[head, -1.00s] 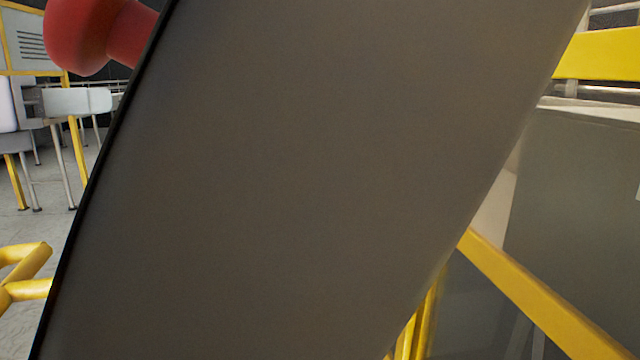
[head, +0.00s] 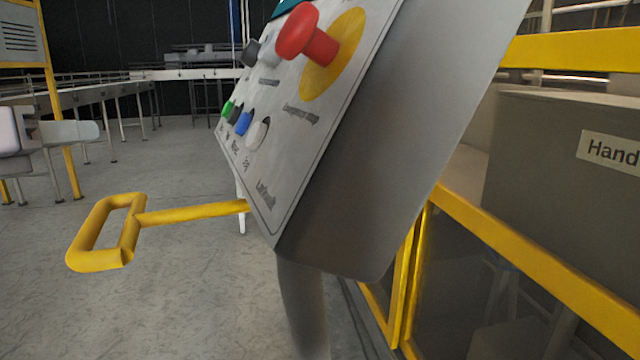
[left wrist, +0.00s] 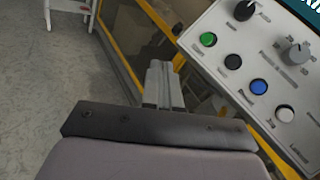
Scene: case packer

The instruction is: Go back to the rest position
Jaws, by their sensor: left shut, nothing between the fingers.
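My left gripper (head: 92,131) is at the left edge of the head view, pointing right. Its fingers also show in the left wrist view (left wrist: 160,72), shut together with nothing between them. It is apart from the control panel (head: 270,185), whose button face and grey side show in the middle of the head view. The panel carries a red mushroom button (head: 305,38) on a yellow disc, and green, black, blue and white buttons. In the left wrist view the panel (left wrist: 215,75) is to the right of the fingers. My right gripper is not in view.
A yellow loop handle (head: 105,235) on a bar reaches left from the panel. Yellow guard rails (head: 540,270) and a grey labelled cabinet (head: 560,150) stand at the right. Conveyors (head: 95,92) are at the back left. The grey floor (head: 170,300) at lower left is open.

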